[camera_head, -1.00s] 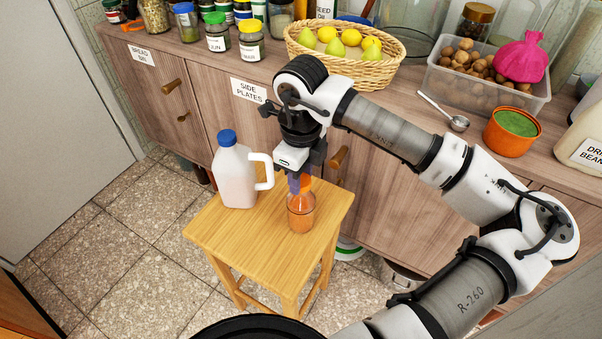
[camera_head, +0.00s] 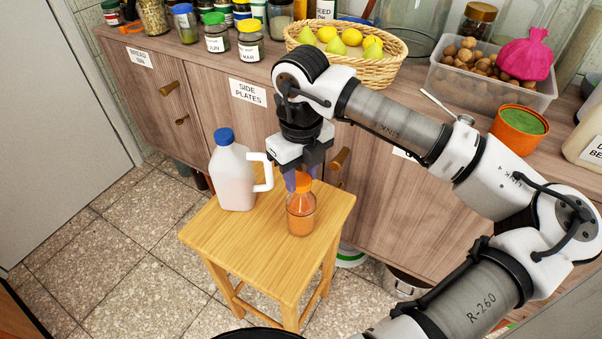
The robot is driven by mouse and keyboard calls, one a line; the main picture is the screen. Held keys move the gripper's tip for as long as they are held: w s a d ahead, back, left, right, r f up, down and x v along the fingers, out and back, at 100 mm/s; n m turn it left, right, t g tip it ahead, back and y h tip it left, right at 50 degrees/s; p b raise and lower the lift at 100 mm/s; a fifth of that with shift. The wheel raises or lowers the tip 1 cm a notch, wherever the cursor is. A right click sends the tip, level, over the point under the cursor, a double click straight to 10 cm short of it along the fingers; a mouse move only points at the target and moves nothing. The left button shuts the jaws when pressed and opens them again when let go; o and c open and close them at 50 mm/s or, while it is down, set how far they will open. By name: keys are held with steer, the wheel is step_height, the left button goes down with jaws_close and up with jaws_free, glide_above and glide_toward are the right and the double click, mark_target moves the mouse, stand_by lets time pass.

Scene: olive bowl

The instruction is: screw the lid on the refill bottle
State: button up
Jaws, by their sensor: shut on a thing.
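A small clear bottle with orange contents (camera_head: 300,220) stands upright on the wooden stool (camera_head: 235,240). An orange lid (camera_head: 304,183) sits at the top of its neck. My gripper (camera_head: 297,182) points down from above and is shut on the lid, with its purplish fingers at the lid's sides. The far finger is partly hidden. I cannot tell how far the lid is turned down on the thread.
A white jug with a blue cap (camera_head: 232,175) stands on the stool close to the left of my gripper, its handle facing the bottle. The stool's front is clear. Behind is a wooden cabinet with a basket of fruit (camera_head: 385,70) on top.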

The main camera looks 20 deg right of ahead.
mark_target(301, 180)
steer(key=o, duration=1.5)
steer(key=shift+r+p, duration=1.2)
steer(key=shift+r, duration=1.85)
steer(key=shift+s+f, duration=0.1)
